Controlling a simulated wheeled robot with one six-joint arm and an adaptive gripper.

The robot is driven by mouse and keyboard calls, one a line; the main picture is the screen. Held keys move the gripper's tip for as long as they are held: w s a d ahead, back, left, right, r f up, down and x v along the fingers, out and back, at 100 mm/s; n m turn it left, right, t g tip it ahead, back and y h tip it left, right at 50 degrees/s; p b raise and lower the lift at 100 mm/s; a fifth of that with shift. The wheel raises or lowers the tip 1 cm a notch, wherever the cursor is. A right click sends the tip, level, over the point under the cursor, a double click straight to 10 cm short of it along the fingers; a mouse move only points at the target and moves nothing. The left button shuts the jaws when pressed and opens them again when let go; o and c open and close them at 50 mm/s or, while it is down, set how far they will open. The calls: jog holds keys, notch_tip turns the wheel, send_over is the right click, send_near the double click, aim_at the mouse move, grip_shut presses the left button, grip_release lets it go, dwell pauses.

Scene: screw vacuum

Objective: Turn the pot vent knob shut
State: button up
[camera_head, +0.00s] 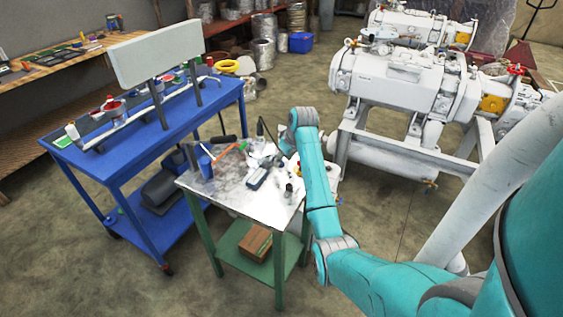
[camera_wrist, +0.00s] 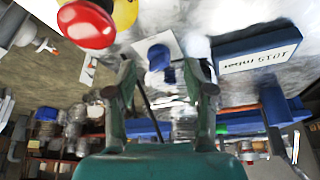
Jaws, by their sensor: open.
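My gripper (camera_wrist: 165,78) is open in the wrist view, its two dark green fingers apart. Between and beyond the fingers is a small blue round knob-like part (camera_wrist: 158,57) on a white plate; the fingers do not appear to hold it. A glossy red knob-like part (camera_wrist: 86,25) with yellow beside it (camera_wrist: 124,11) is at the upper left, close to the camera. No label shows which is the pot vent knob. In the head view my gripper is over the far right side of the metal-topped table (camera_head: 225,196), largely hidden by my arm.
A blue box with lettering (camera_wrist: 258,50) is right of the fingers. A blue cup (camera_head: 206,167) stands on the small table. The blue workbench (camera_head: 115,165) is to the left, and the large white pump machine (camera_head: 400,85) is behind at right.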

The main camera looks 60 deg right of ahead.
jog(key=shift+x, duration=1.25)
grip_shut()
jog(key=shift+d, duration=0.1)
jog(key=shift+n, duration=0.3)
jog(key=n, duration=0.1)
jog(key=n+y, duration=0.1)
jog(key=n, duration=0.1)
jog(key=n+y, duration=0.1)
jog(key=n, duration=0.1)
jog(key=shift+d, duration=0.3)
jog(key=n+y, duration=0.1)
jog(key=n, duration=0.2)
jog(key=n+y, duration=0.1)
jog(key=n, duration=0.2)
jog(key=shift+w+d+g, duration=0.1)
jog(key=shift+d+g, duration=0.05)
jog(key=shift+g, duration=0.25)
jog(key=shift+n, duration=0.3)
